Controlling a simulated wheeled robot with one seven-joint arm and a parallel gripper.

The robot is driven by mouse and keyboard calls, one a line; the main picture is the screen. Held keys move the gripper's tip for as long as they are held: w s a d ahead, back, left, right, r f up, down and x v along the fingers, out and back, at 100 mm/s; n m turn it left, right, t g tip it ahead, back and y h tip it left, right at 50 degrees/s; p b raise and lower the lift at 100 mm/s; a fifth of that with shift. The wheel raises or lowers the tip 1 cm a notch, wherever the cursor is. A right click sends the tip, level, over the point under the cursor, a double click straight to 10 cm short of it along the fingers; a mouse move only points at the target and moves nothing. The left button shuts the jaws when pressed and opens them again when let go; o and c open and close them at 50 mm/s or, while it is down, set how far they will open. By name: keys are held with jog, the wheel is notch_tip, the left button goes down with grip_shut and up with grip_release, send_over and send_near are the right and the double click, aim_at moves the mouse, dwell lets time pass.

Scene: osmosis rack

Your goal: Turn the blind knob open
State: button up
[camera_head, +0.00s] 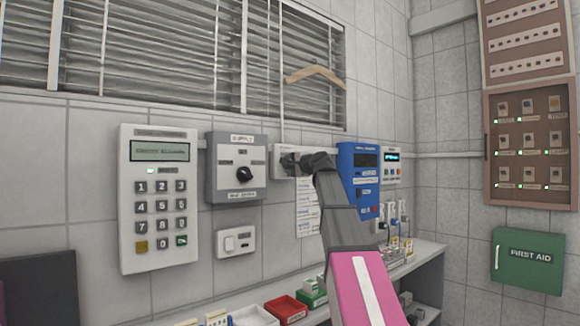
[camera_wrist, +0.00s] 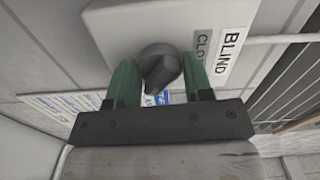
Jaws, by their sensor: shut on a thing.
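The blind knob (camera_wrist: 160,66) is dark grey and round with a raised pointed grip. It sits on a white panel (camera_wrist: 125,22) with a "BLIND" label (camera_wrist: 233,42) and a partly hidden "CLO..." label. My gripper (camera_wrist: 158,80) has its green fingers on either side of the knob and is shut on it. In the head view my gripper (camera_head: 292,162) reaches the small white panel (camera_head: 283,150) on the wall and hides the knob there. The window blind (camera_head: 190,60) hangs above, with its slats in view.
A grey box with a black knob (camera_head: 237,187) and a white keypad (camera_head: 158,205) are left of the panel. A blue device (camera_head: 358,180) is close on the right. A wooden hanger (camera_head: 315,75) hangs above. A shelf with a red tray (camera_head: 286,309) lies below.

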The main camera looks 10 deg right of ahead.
jog(key=shift+m, duration=1)
jog(key=o, duration=0.9)
jog(key=v, duration=1)
jog(key=shift+s+d, duration=0.2)
jog(key=shift+s, duration=0.15)
